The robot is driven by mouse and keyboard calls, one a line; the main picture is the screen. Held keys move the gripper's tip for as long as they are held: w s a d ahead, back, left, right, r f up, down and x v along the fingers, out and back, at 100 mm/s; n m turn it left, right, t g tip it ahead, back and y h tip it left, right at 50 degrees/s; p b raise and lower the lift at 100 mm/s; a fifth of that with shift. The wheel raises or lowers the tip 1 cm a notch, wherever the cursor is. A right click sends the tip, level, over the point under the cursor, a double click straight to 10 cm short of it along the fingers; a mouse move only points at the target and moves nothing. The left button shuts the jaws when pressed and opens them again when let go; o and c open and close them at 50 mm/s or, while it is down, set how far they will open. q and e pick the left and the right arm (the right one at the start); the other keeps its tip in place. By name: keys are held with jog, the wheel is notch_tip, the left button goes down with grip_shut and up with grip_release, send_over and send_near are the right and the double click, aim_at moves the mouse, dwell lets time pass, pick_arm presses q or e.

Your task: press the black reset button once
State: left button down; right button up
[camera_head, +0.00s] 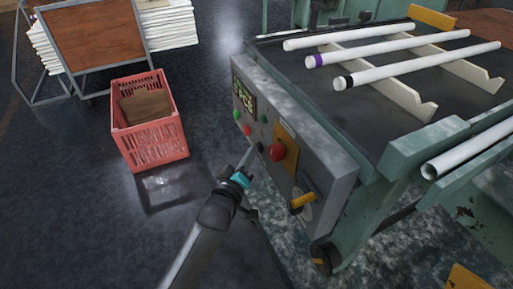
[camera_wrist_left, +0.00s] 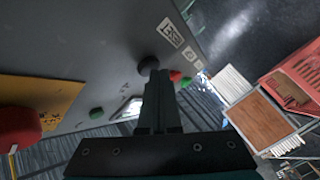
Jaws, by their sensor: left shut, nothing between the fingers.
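The black button (camera_head: 260,147) is a small dark round knob on the grey control panel (camera_head: 337,180), left of a red mushroom button (camera_head: 278,152). In the left wrist view the black button (camera_wrist_left: 149,64) shows just beyond my fingertips, partly covered by them. My left gripper (camera_head: 248,157) is shut and empty, pointing at the panel with its tips close to the black button. In the left wrist view my gripper (camera_wrist_left: 157,78) covers the middle. I cannot tell whether the tips touch the button. My right gripper is not in view.
Green and red buttons (camera_head: 247,130) and a lit display (camera_head: 244,98) sit close by on the panel. A yellow-handled switch (camera_head: 303,200) is lower right. White tubes (camera_head: 400,61) lie on the machine top. A red crate (camera_head: 150,148) stands on the floor at left.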

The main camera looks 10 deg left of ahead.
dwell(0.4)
pick_arm(q)
jog(key=shift+s+a+p, duration=0.5)
jog(key=shift+a+p, duration=0.05)
jog(key=shift+a, duration=0.15)
jog(key=shift+s+a+p, duration=0.55)
jog(key=shift+s+a, duration=0.15)
jog(key=shift+a, duration=0.35)
jog(key=shift+s+a+p, duration=0.5)
jog(key=shift+s+a, duration=0.2)
jog(key=shift+a, duration=0.35)
